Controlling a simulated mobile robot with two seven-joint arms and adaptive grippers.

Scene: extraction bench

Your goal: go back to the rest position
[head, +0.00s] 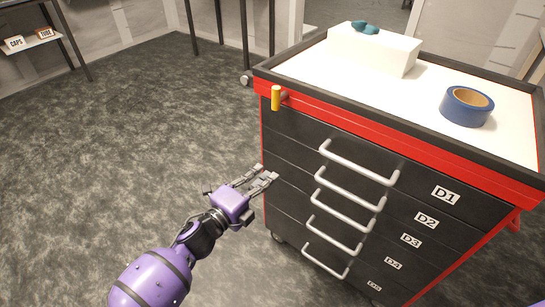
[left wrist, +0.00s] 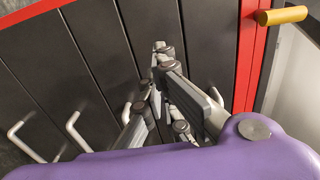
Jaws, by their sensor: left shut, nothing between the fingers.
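My left gripper (head: 266,173) is in front of the left part of the drawer fronts of a black and red cart (head: 283,104). It is shut and empty. In the left wrist view the fingers (left wrist: 161,58) show against the dark drawer fronts (left wrist: 95,40). I cannot tell whether the fingertips touch the cart. My right gripper is in neither view.
The drawers, labelled D1 (head: 445,195) to D5, look closed; their pale handles (head: 358,166) stick out. A yellow peg (head: 276,98) juts from the cart's corner. On top are a white box (head: 375,50) and blue tape (head: 467,107). Floor (head: 120,160) at left is clear.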

